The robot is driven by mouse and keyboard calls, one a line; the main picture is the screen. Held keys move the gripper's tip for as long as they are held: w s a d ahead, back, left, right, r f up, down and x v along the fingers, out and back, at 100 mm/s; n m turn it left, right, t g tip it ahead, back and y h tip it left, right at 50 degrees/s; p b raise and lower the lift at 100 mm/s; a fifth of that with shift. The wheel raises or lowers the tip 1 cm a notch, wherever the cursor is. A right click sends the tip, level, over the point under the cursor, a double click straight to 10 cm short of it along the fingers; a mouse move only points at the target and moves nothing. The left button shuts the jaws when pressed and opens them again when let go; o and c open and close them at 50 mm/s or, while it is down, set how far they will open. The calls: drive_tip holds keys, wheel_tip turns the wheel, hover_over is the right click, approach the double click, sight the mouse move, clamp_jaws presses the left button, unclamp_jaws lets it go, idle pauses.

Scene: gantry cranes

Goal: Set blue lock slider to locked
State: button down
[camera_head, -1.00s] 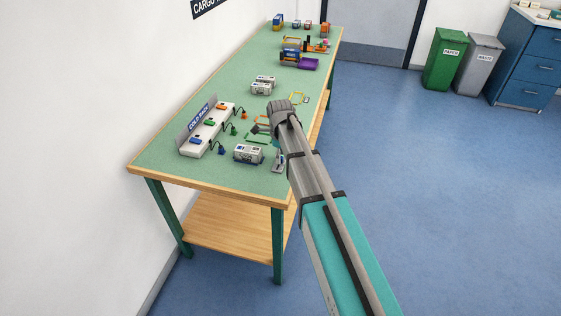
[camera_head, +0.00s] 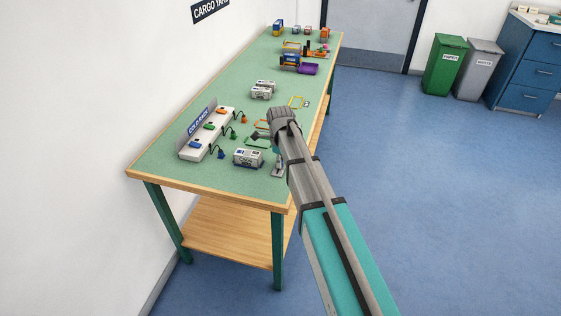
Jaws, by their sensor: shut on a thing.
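A small pale grey slider plate (camera_head: 277,171) lies near the table's right front edge, just right of a white container. It is partly covered by my arm, and the blue lock slider on it is too small to make out clearly. My gripper (camera_head: 276,160) is down at this plate, shut on the slider as far as I can judge. My wrist and forearm, reaching in from the lower right, hide most of the gripper and the contact itself.
The white container (camera_head: 248,158) stands close left of the plate. The cold rack (camera_head: 190,154) holds blue, green and orange blocks, with coloured cables beside it. The green table's (camera_head: 165,168) front left is clear.

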drive_tip(key=shift+w+d, duration=0.1)
drive_tip(key=shift+w, duration=0.35)
drive_tip(key=c, duration=0.6)
unclamp_jaws()
drive_tip(key=shift+o, duration=0.2)
drive_tip(key=shift+s, duration=0.15)
drive_tip(key=shift+s, duration=0.35)
drive_tip(key=s+a+r+p, duration=0.1)
drive_tip(key=s+r+p, duration=0.2)
drive_tip(key=r+p, duration=1)
drive_tip(key=shift+s+a+r+p, duration=0.15)
drive_tip(key=shift+a+r+p, duration=0.1)
drive_tip(key=shift+r+p, duration=0.15)
idle(0.3)
